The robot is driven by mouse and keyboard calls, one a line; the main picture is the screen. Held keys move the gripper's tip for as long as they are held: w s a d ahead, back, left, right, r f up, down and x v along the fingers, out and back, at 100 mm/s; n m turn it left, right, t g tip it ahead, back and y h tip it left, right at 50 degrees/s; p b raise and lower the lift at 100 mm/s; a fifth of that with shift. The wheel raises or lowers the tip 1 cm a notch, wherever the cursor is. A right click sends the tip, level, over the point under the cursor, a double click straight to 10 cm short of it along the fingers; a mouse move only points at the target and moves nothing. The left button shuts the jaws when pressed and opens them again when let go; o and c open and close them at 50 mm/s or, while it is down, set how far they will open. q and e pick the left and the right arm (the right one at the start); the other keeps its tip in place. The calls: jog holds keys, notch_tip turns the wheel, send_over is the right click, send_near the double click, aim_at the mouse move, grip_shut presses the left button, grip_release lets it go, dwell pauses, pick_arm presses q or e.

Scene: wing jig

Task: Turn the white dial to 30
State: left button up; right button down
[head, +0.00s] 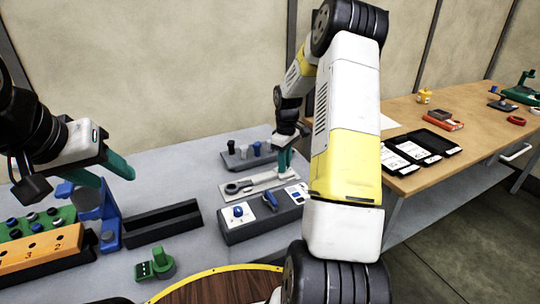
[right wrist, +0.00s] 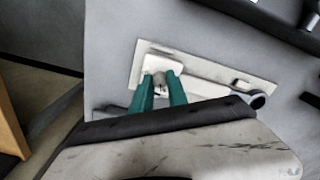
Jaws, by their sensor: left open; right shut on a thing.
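A pale plate (head: 258,184) lies on the grey bench in the head view. It also shows in the right wrist view (right wrist: 210,82). My right gripper (head: 283,170) points down over the plate's right part. Its teal fingers, also in the right wrist view (right wrist: 161,90), are shut on a small white part (right wrist: 158,80), which looks like the white dial. The fingers hide most of it, and I cannot read any scale or pointer. My left gripper (head: 115,178) is open and empty above the bench at the left.
A dark box (head: 265,222) with a blue knob (head: 238,211) and blue lever (head: 270,200) stands in front of the plate. A rack with several knobs (head: 245,158) stands behind. A black channel (head: 163,222) and green part (head: 156,264) lie left. A wooden table (head: 450,145) is right.

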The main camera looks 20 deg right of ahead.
jog(key=shift+n, duration=0.8)
jog(key=c, duration=1.3)
grip_release()
jog(key=shift+r, duration=0.1)
notch_tip(320, 180, up, 8)
jog(key=shift+f, duration=0.15)
